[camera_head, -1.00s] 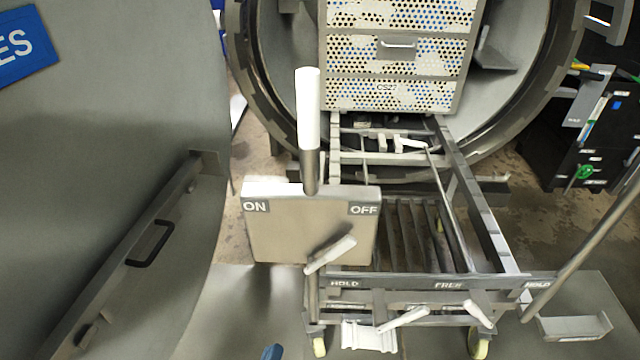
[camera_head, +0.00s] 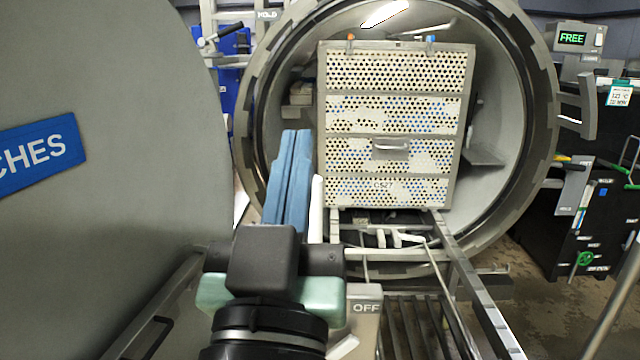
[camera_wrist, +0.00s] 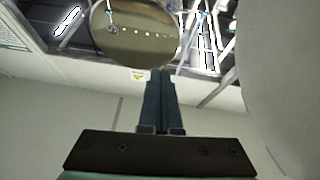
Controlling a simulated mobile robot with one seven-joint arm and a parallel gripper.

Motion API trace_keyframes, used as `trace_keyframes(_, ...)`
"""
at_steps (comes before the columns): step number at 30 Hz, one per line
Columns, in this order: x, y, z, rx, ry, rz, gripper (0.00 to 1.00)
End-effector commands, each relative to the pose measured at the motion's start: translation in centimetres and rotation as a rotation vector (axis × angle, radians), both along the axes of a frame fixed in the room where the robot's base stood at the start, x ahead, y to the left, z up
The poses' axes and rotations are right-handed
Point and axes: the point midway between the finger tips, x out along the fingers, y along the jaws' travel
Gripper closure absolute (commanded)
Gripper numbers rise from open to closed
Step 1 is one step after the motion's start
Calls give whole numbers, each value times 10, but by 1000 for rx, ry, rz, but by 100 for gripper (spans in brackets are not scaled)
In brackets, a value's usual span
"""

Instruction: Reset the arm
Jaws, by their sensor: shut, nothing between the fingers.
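My gripper (camera_head: 289,180) stands in the lower middle of the head view with its blue fingers pointing up. The fingers lie together, shut, with nothing between them. In the wrist view my gripper (camera_wrist: 163,100) also shows closed and empty, pointing toward the ceiling. In the head view it covers most of the ON/OFF box (camera_head: 366,310) and part of its white lever (camera_head: 316,210). The fingers appear to the left of the perforated crate stack in the picture.
The perforated crate stack (camera_head: 395,115) sits in the round autoclave opening (camera_head: 545,120). A rail cart (camera_head: 470,290) stands in front. The large grey door (camera_head: 110,190) fills the left. Black cabinets (camera_head: 545,215) stand at right. The wrist view shows a round metallic object (camera_wrist: 135,35) overhead.

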Motion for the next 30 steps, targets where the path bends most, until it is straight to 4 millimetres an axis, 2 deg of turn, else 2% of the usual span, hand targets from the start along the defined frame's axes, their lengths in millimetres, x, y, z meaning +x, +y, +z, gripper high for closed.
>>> trace_keyframes(1, -10, -7, 30, 15, -75, 15, 100)
trace_keyframes(3, -23, -13, 61, 30, -157, 44, 100)
trace_keyframes(8, -62, -23, 125, 41, -340, 106, 100)
trace_keyframes(9, -58, -21, 138, 41, -324, 109, 100)
trace_keyframes(17, -56, -20, 196, 41, -316, 109, 100)
trace_keyframes(24, -56, -19, 271, 42, -314, 110, 100)
trace_keyframes(30, -55, -19, 321, 42, -313, 110, 100)
